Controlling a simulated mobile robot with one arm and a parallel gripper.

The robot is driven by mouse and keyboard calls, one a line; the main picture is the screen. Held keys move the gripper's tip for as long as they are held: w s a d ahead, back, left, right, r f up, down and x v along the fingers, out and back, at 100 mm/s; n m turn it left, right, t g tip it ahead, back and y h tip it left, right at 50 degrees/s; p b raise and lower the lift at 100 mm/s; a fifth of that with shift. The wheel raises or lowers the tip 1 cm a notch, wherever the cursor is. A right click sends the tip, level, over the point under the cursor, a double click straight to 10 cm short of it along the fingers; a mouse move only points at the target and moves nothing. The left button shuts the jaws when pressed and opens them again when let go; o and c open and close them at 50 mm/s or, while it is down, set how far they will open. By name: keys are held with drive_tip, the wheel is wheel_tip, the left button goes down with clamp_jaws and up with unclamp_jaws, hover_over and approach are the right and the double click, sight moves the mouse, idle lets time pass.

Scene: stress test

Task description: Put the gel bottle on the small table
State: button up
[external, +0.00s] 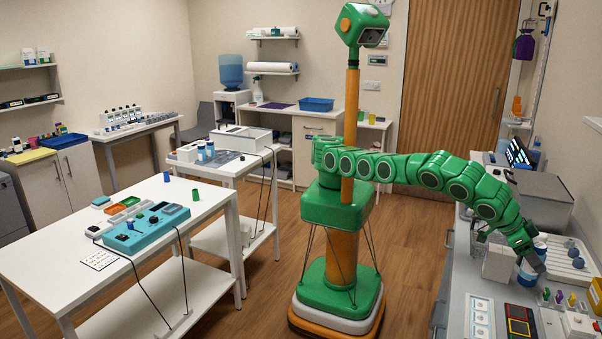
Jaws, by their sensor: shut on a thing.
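My gripper (530,262) is low over the grey counter at the right, at the end of my green arm. It is shut on a white and blue bottle (526,278), which appears to be the gel bottle. The dark fingers hide part of the bottle, and I cannot tell whether its base touches the counter. Two white tables are at the left: a larger one (75,218) in front and a smaller one (226,172) behind it. The smaller one carries a white device and blue-capped jars.
The counter (452,265) holds a white box (497,262), a white tray with dark balls (572,262), colored small items and flat panels close around my gripper. Teal and grey devices (146,228) stand on the larger table. Wood floor is open between my base and the counter.

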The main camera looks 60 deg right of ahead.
drive_tip(key=shift+r, duration=0.45)
